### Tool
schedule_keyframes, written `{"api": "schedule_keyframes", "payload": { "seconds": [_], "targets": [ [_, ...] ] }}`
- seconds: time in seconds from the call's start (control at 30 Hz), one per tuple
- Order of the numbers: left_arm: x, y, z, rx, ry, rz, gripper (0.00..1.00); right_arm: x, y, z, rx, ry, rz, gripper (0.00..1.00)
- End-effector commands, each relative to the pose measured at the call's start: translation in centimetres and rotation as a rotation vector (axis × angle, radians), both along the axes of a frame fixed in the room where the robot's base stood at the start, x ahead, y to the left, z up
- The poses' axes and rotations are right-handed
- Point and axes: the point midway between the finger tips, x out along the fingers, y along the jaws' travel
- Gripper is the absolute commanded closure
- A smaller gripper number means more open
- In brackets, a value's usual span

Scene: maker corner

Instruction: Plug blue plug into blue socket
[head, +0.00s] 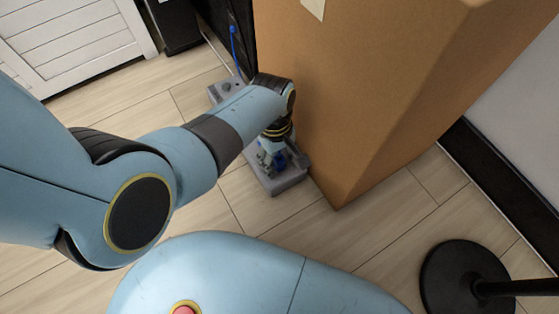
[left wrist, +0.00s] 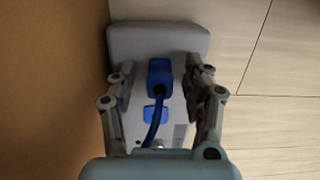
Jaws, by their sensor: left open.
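A grey power strip (head: 289,182) lies on the floor against the cardboard box. It also shows in the left wrist view (left wrist: 158,41). My left gripper (head: 272,158) is over its near end, pointing down. In the left wrist view my left gripper (left wrist: 160,76) is open, with one finger on each side of the blue plug (left wrist: 160,72) and gaps between. The plug's blue cable (left wrist: 152,129) runs toward the wrist. A blue patch (left wrist: 154,113) beside the plug looks like the blue socket, partly crossed by the cable. I cannot tell whether the plug touches the strip's contacts.
A tall cardboard box (head: 350,90) stands right beside the strip and close to my arm. A black round stand base (head: 455,278) is at the lower right. A white slatted cabinet (head: 75,40) stands at the back left.

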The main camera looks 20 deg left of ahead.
Motion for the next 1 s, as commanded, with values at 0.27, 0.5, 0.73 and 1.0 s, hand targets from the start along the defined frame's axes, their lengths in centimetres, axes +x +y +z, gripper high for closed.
{"api": "schedule_keyframes", "payload": {
  "seconds": [0.27,0.5,0.73,1.0],
  "targets": [
    [0.04,-0.01,0.04,0.0,-0.001,0.0,0.5,-0.02,0.0,0.08,0.0,-0.003,0.001,0.6],
    [0.02,-0.01,0.02,-0.001,-0.001,0.0,0.73,-0.02,0.01,0.06,0.0,-0.002,0.0,0.6],
    [0.0,0.0,0.01,0.0,0.0,0.0,1.0,-0.02,0.01,0.05,0.0,-0.001,0.0,0.6],
    [0.01,0.0,0.04,0.0,0.0,0.0,1.0,-0.01,0.0,0.06,0.0,0.0,0.0,0.6]
  ]
}}
